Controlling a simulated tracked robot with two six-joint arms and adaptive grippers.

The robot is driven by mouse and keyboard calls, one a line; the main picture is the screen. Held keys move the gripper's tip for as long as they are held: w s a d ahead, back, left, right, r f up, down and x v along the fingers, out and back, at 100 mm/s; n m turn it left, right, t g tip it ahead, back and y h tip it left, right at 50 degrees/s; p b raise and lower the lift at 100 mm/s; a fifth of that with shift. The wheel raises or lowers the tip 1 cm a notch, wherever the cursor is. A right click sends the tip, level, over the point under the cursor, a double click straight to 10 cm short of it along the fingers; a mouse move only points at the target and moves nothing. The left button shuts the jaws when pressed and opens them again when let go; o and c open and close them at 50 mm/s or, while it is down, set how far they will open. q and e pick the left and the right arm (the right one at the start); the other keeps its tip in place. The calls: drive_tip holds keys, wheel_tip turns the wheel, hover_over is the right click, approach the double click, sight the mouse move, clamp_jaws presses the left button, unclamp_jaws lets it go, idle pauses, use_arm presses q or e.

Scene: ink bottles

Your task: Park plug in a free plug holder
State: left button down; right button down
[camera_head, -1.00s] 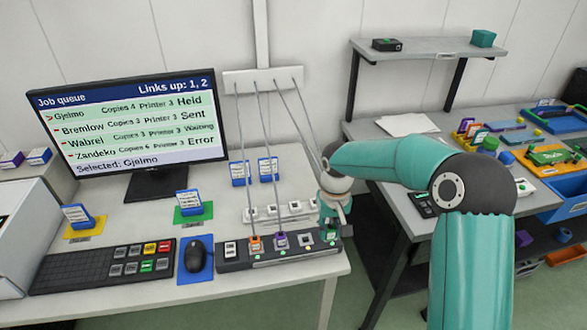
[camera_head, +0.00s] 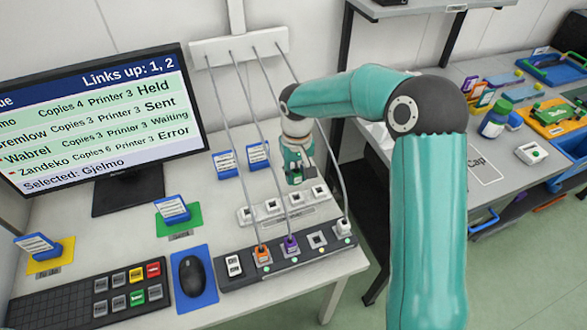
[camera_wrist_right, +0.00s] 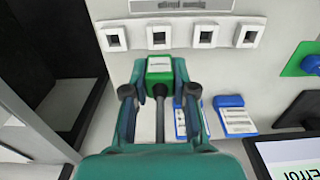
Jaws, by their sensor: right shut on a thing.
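My right gripper (camera_head: 300,181) is shut on a green plug with a pale top; the plug shows best in the right wrist view (camera_wrist_right: 160,70), with a dark cable running from it. The gripper is just behind the white plug holder strip (camera_head: 257,216). In the wrist view the holder's square openings, such as this one (camera_wrist_right: 160,37), look empty, and the plug is apart from them. On the dark socket strip (camera_head: 278,274), an orange plug (camera_head: 263,254), a purple plug (camera_head: 291,245) and a white plug (camera_head: 343,227) are seated. One socket (camera_head: 317,240) between purple and white is empty. My left gripper is out of view.
Cables hang from a wall bracket (camera_head: 240,47) across the space before my right arm. Two blue card stands (camera_head: 226,163) are close left of the gripper. The monitor (camera_head: 100,118), keyboard (camera_head: 90,303) and mouse (camera_head: 191,276) fill the left side.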

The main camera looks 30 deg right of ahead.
sight(297, 184)
drive_tip(key=shift+f+b, duration=1.4)
drive_tip(key=shift+f, duration=1.15)
drive_tip(key=shift+s+b, duration=0.1)
drive_tip(key=shift+b, duration=0.3)
drive_tip(key=shift+f+b, duration=0.8)
idle(0.7)
drive_tip(key=shift+c, duration=1.9)
unclamp_jaws()
drive_tip(key=shift+r, duration=0.15)
drive_tip(key=shift+r+p, duration=2.85)
drive_tip(key=shift+r, duration=1.05)
